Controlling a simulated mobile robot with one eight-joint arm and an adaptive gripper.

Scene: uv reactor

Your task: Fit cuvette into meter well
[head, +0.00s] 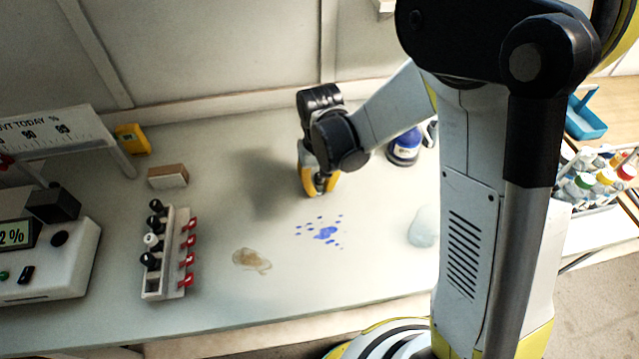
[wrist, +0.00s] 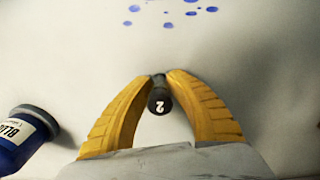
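A cuvette with a black cap marked 2 (wrist: 159,101) is between the yellow fingertips of my gripper (wrist: 159,76), which are closed in on it. In the head view my gripper (head: 320,188) points down over the middle of the bench, behind the blue spill; the cuvette is hard to make out there. The white meter (head: 62,270) stands at the far left, partly cut off, with a display ending in 2% and a black block (head: 54,204) at its back. My gripper is well to the right of the meter.
A white rack (head: 165,270) with several capped cuvettes and red tags stands between meter and gripper. A blue bottle (head: 404,148) is right of the gripper, also in the wrist view (wrist: 22,138). Blue drops (head: 326,233) and a brown stain (head: 250,260) mark the bench front.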

